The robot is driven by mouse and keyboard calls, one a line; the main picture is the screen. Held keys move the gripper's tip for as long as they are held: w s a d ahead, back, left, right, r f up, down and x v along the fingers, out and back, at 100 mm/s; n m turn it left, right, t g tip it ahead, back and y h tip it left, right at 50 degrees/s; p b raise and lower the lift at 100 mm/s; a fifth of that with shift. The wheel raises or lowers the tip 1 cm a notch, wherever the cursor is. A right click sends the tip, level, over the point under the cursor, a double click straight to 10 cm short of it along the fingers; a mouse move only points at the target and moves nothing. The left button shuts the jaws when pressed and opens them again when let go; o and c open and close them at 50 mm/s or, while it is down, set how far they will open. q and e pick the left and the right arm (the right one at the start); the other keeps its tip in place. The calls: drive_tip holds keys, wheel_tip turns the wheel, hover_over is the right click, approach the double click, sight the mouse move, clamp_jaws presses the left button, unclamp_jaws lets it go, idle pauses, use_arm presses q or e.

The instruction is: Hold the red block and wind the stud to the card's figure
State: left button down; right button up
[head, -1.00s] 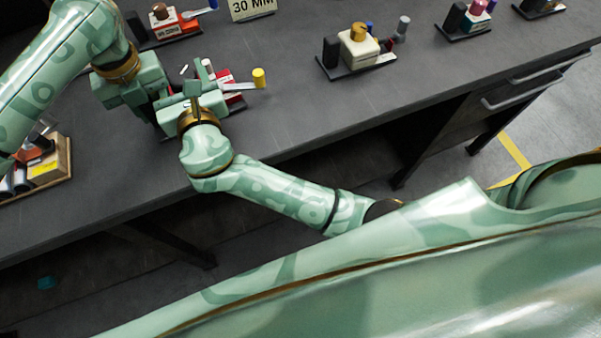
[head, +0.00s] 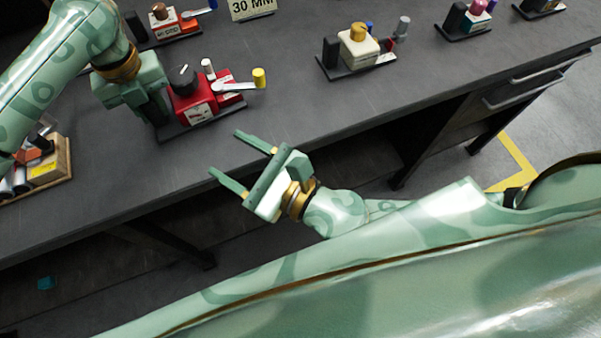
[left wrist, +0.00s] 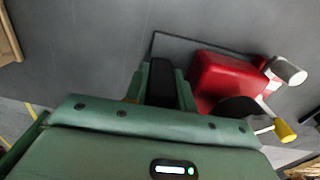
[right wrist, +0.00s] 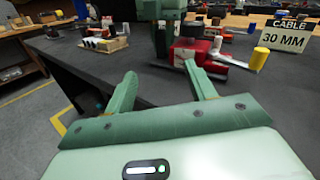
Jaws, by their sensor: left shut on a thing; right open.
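The red block (head: 197,109) stands on a dark base plate at the bench's front left. It carries a black knob (head: 184,80) with a white mark, a pale cylinder (head: 208,68) and a silver lever with a yellow end (head: 259,78). My left gripper (head: 157,112) is shut on the black post (left wrist: 160,82) at the left end of that base, beside the red block (left wrist: 222,80). My right gripper (head: 226,152) is open and empty, in front of the bench edge and apart from the block. The card (right wrist: 284,36) reads "CABLE 30 MM". I cannot tell which part is the stud.
A cream block unit (head: 358,48) stands to the right, with similar units further along the bench. A wooden tray (head: 50,165) with loose parts is at the left. Bare bench lies between the red and cream units.

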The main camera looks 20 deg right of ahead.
drive_tip(key=s+d+f+n+g+y, duration=0.1)
drive_tip(key=s+d+f+n+g, duration=0.2)
drive_tip(key=s+d+f+g, duration=0.3)
drive_tip(key=shift+s+f+g+y, duration=0.4)
drive_tip(key=shift+s+f, duration=0.25)
drive_tip(key=shift+s, duration=1.95)
drive_tip(key=shift+d, duration=0.1)
